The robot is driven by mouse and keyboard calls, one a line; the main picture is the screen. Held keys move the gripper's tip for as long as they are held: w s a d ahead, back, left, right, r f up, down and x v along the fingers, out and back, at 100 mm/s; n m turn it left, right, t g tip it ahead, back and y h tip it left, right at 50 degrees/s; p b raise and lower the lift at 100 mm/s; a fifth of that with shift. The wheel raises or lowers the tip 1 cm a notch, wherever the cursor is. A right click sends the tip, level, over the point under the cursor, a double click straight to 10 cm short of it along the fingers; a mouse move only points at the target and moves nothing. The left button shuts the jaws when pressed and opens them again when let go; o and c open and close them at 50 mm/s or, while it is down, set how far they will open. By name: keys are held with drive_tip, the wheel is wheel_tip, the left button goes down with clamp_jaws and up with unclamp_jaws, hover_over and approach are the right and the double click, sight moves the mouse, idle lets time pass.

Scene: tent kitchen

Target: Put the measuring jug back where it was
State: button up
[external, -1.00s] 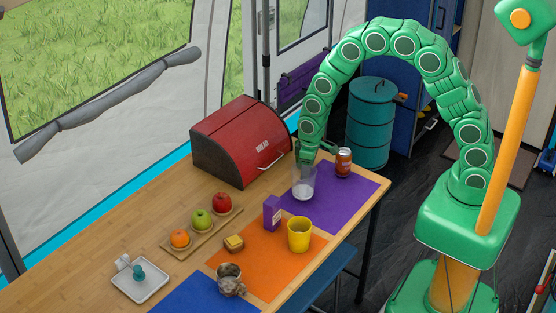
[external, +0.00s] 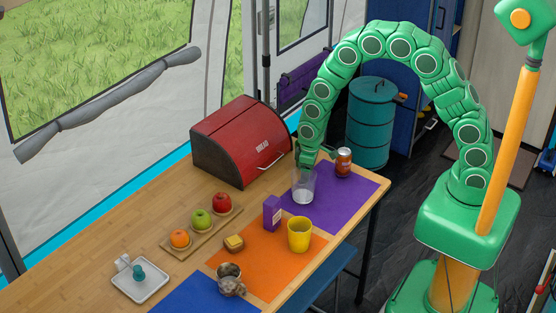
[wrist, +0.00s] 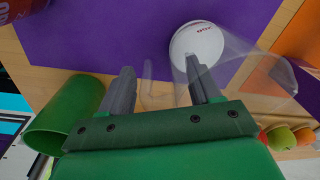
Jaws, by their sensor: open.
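The clear measuring jug (external: 303,187) stands on the purple mat (external: 345,186), near the mat's left side, with a white disc at its bottom. In the wrist view the jug (wrist: 238,72) is see-through, with its white disc (wrist: 197,45) at the top middle. My gripper (external: 308,160) is open right above and behind the jug. In the wrist view one finger of my gripper (wrist: 163,88) overlaps the jug's near side, and a faint clear strip, seemingly the handle, shows between the fingers. I cannot tell whether the fingers touch it.
A soda can (external: 343,162) stands close right of my gripper. A red bread box (external: 240,140) is at the left. A yellow cup (external: 299,234) and a purple box (external: 271,213) are nearer the front. A green hollow cylinder (wrist: 62,115) is left of the fingers.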

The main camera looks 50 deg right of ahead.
drive_tip(key=shift+r, duration=0.15)
drive_tip(key=r, duration=1.1)
drive_tip(key=shift+d, duration=0.4)
drive_tip(key=shift+s+d+r, duration=0.15)
drive_tip(key=shift+s+r, duration=0.05)
drive_tip(key=shift+r, duration=0.35)
drive_tip(key=s+d+r+m, duration=0.1)
drive_tip(key=s+d+r, duration=0.35)
drive_tip(key=s, duration=0.25)
drive_tip(key=s+d+r+m+g, duration=0.1)
drive_tip(key=s+d+r, duration=0.3)
drive_tip(key=s+r, duration=0.3)
drive_tip(key=s+d+r+m, duration=0.1)
drive_tip(key=s+d+r, duration=0.35)
drive_tip(key=s, duration=0.35)
drive_tip(key=s+d+r+m+g+h, duration=0.1)
drive_tip(key=s+d+r, duration=0.2)
drive_tip(key=s, duration=1)
drive_tip(key=shift+s+m, duration=0.3)
